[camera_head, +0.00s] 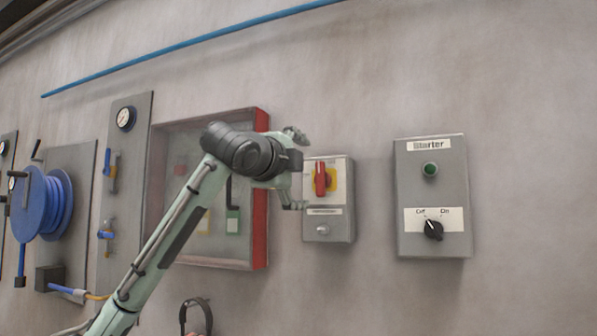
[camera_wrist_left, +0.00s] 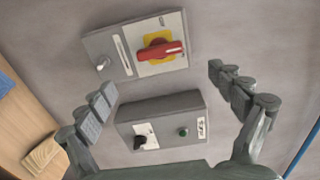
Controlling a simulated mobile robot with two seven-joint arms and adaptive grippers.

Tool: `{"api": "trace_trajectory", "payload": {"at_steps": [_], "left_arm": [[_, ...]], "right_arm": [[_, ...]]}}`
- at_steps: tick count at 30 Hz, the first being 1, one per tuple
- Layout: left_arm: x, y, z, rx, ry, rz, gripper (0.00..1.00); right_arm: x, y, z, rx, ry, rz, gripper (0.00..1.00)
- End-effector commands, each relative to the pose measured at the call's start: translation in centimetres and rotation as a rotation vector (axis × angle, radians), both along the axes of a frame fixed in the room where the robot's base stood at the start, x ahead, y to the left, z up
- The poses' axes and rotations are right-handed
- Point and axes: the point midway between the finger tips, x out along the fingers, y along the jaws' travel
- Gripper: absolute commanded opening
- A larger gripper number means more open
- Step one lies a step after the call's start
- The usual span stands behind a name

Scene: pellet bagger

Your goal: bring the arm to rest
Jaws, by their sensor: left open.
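My left gripper (camera_head: 297,170) is open and empty in front of the wall, just left of a grey switch box (camera_head: 342,228). The box carries a red rotary handle (camera_head: 320,179) on a yellow plate; the handle stands upright in the head view. In the left wrist view, the fingers of my left gripper (camera_wrist_left: 162,88) are spread wide. The red handle (camera_wrist_left: 160,51) lies beyond them, with no finger on it. My right gripper is not in view.
The starter box (camera_head: 433,190) has a green button or lamp (camera_head: 429,169) and a black knob (camera_head: 433,230). A red-edged cabinet (camera_head: 260,205) is behind my arm. A blue hose reel (camera_head: 42,205) and gauge panel (camera_head: 128,170) stand left. Wall right of the starter is clear.

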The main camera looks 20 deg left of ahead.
Motion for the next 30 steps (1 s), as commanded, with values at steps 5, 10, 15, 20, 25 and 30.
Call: {"api": "trace_trajectory", "payload": {"at_steps": [5,10,15,20,25,30], "left_arm": [[-1.9,0.1,0.0,0.0,0.0,0.001,0.93],[-2.2,0.1,0.0,0.0,0.001,0.0,0.93],[-2.2,0.1,0.0,-0.001,0.001,0.0,0.93],[-2.2,0.1,0.0,-0.001,0.0,0.0,0.93],[-1.9,0.1,0.0,-0.001,0.001,0.0,0.93],[-0.1,0.0,-0.1,-0.003,0.003,0.0,0.93]], "right_arm": [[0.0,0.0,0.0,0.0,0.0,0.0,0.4],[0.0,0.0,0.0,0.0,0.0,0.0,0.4],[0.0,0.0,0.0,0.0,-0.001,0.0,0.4],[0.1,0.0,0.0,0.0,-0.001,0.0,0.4],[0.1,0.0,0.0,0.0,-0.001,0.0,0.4],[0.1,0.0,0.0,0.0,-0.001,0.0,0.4]]}}
